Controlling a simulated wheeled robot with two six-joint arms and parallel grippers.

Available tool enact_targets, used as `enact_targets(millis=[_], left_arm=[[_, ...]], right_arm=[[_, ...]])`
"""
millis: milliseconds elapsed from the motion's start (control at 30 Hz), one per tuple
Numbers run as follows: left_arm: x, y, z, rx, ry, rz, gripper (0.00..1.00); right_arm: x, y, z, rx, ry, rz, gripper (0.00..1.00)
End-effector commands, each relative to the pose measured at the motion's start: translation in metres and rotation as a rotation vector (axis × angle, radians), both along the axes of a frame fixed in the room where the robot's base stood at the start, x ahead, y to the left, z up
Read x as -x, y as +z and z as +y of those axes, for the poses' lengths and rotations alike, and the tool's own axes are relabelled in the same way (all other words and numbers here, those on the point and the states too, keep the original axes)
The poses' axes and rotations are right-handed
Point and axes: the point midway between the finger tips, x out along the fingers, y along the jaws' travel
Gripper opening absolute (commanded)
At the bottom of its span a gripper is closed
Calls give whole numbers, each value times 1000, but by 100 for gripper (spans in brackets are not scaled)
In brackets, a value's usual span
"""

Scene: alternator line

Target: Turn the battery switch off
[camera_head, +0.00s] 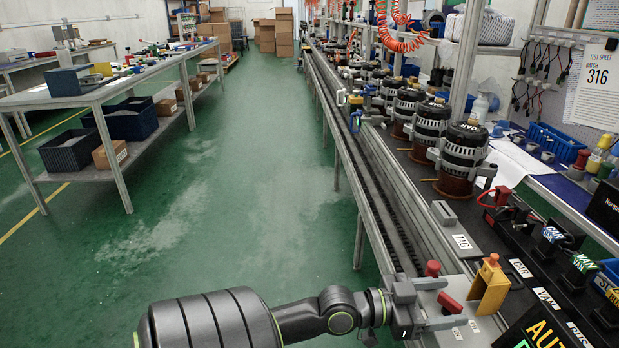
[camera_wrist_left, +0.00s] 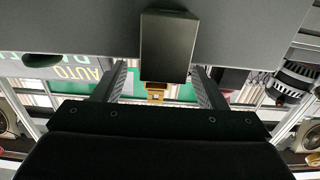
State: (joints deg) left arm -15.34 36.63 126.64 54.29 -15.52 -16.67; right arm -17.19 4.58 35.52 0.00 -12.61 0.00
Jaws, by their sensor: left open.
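A red lever (camera_head: 450,302), which looks like the battery switch, sits on a pale panel at the lower right of the head view, with small labels in front of it. My left gripper (camera_head: 447,304) is open, reaching in from the left. Its two fingers lie on either side of the lever in the picture; I cannot tell if they touch it. In the left wrist view, the open fingers (camera_wrist_left: 159,88) stand apart, with a yellow-orange piece seen between them. The lever is not clear there. My right gripper is not in view.
A yellow bracket with a red top (camera_head: 490,285) stands just right of the lever, and a red knob (camera_head: 432,268) just behind it. Several alternators (camera_head: 461,155) line the conveyor. A black board with labelled parts (camera_head: 545,258) lies to the right. The green floor (camera_head: 240,200) is clear.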

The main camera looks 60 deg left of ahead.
Motion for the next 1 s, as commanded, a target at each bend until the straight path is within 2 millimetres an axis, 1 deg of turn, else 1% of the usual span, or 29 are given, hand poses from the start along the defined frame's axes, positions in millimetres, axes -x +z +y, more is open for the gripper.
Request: enact_targets(millis=[33, 200, 600, 1000], left_arm=[[10, 1, 3, -5, -2, 4, 65], [36, 1, 14, -2, -2, 5, 65], [91, 1, 37, -1, -1, 5, 65], [145, 3, 59, 0, 0, 4, 65]], right_arm=[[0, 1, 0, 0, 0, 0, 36], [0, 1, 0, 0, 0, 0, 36], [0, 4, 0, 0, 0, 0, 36], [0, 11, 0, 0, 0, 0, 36]])
